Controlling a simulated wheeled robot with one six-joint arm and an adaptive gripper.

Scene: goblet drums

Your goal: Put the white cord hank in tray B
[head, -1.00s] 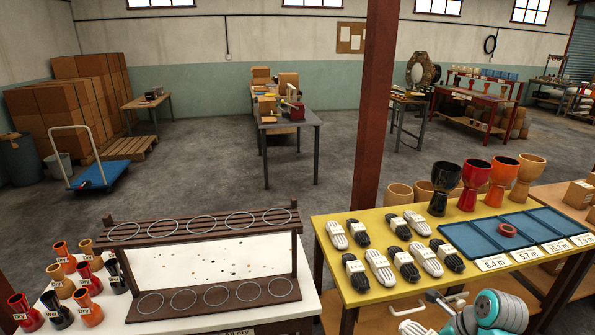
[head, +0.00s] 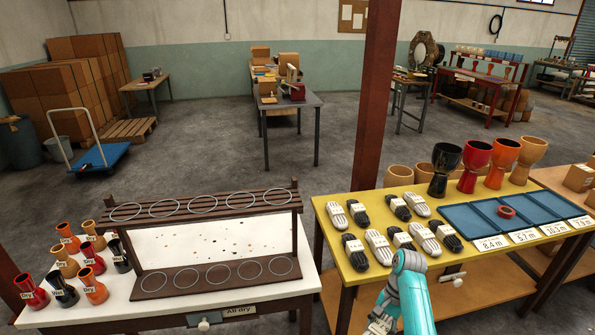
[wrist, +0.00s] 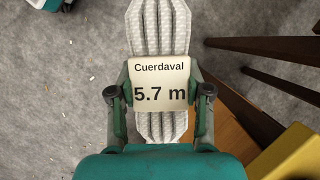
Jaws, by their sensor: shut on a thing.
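My gripper (wrist: 161,94) is shut around the middle of a white cord hank (wrist: 160,26), over a label reading "Cuerdaval 5.7 m". The hank's ribbed ends stick out above and below the label in the wrist view. In the head view the held hank (head: 380,326) is at the bottom edge, low in front of the yellow table and partly cut off. No tray letter is legible.
Several white and black hanks (head: 378,246) lie on the yellow table (head: 333,239), left of the trays. Goblet drums (head: 475,165) stand behind the trays. A red post (head: 377,100) rises behind the table.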

